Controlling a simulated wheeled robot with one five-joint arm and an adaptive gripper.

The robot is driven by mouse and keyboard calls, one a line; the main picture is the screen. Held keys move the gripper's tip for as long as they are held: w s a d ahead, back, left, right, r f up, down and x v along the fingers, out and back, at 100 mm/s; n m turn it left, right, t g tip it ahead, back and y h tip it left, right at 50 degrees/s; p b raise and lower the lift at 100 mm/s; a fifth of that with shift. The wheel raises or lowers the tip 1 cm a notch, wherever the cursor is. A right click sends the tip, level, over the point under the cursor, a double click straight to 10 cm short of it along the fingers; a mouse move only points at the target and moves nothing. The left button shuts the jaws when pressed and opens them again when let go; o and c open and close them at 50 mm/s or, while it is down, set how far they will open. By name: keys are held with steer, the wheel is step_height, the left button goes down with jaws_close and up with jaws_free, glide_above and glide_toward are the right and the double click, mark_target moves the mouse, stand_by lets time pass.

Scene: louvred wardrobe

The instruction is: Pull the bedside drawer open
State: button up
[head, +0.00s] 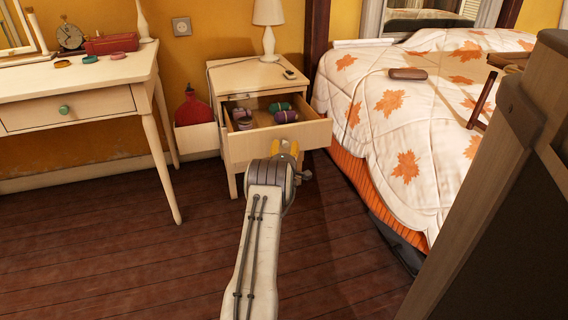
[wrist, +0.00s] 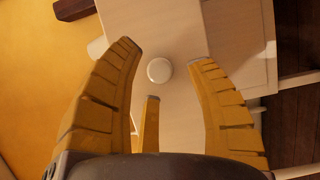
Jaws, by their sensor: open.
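The bedside drawer (head: 300,135) stands partly pulled out of the cream bedside table (head: 235,77), and several small rolled items lie inside it. My gripper (head: 286,148) is at the drawer's front in the head view. In the wrist view my gripper (wrist: 165,65) has its yellow fingers spread apart. A round white knob (wrist: 159,70) on the pale drawer front (wrist: 160,30) shows between the fingertips, with a visible gap on both sides. In the head view my gripper hides the knob.
A bed (head: 400,120) with a leaf-patterned quilt stands close on the right. A cream desk (head: 75,100) is on the left. A lamp (head: 268,20) stands on the bedside table. A dark panel (head: 510,190) fills the right foreground. The wooden floor (head: 120,240) at front left is clear.

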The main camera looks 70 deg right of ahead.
steer(key=v, duration=1)
steer(key=shift+s+a, duration=0.15)
steer(key=shift+a, duration=0.15)
